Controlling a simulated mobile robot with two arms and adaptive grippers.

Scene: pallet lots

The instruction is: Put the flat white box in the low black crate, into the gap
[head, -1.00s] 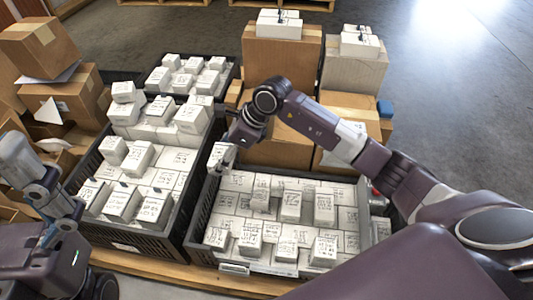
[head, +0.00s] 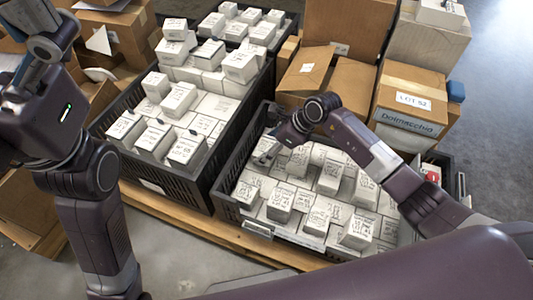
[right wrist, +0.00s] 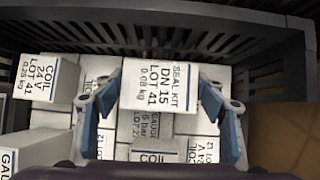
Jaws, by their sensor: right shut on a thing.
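The flat white box (right wrist: 160,85), printed SEAL KIT DN 15 LOT 41, is between the fingers of my right gripper (right wrist: 165,105). The head view shows my right gripper (head: 274,148) low over the left far part of the low black crate (head: 234,155), with the held box (head: 264,152) partly hidden. The crate's slatted wall (right wrist: 225,40) runs just beyond the box in the right wrist view. The box covers what lies under it, so I cannot tell whether it touches the boxes below. My left gripper (head: 40,22) is raised at the top left, its fingers unclear.
White boxes of uneven height fill much of the crate; a COIL box (right wrist: 45,80) stands left of the held box. Another black crate (head: 185,180) with white boxes is at left. Cardboard cartons (head: 325,80) stand close behind. Grey floor is open at right.

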